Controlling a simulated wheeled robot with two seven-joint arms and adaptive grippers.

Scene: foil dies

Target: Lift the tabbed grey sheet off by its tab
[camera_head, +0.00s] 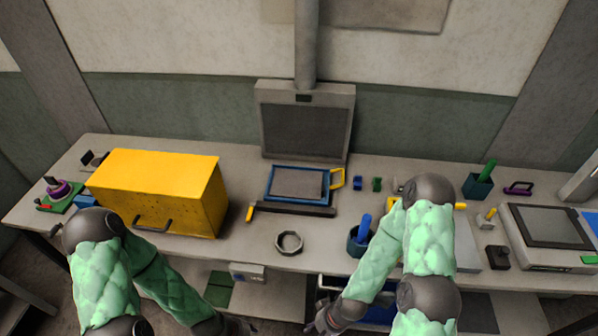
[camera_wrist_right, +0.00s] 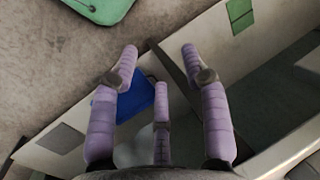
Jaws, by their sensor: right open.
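A grey sheet (camera_head: 297,183) lies flat in a blue frame (camera_head: 270,197) at the middle of the bench. A yellow loop-shaped tab (camera_head: 338,179) stands at the sheet's right edge. My right gripper (camera_head: 322,320) is low at the picture's bottom, in front of the bench and well apart from the tab. In the right wrist view its purple fingers (camera_wrist_right: 160,72) are spread, with nothing held between them. My left gripper (camera_head: 238,327) is at the bottom edge, partly cut off, too dark and small to read. The sheet is not in the right wrist view.
A yellow box (camera_head: 200,195) with a dark handle stands left of the frame. A dark bar (camera_head: 292,209) and a metal ring (camera_head: 289,242) lie in front of it. A blue cup (camera_head: 357,242) stands to the right. A grey upright screen (camera_head: 305,125) stands behind.

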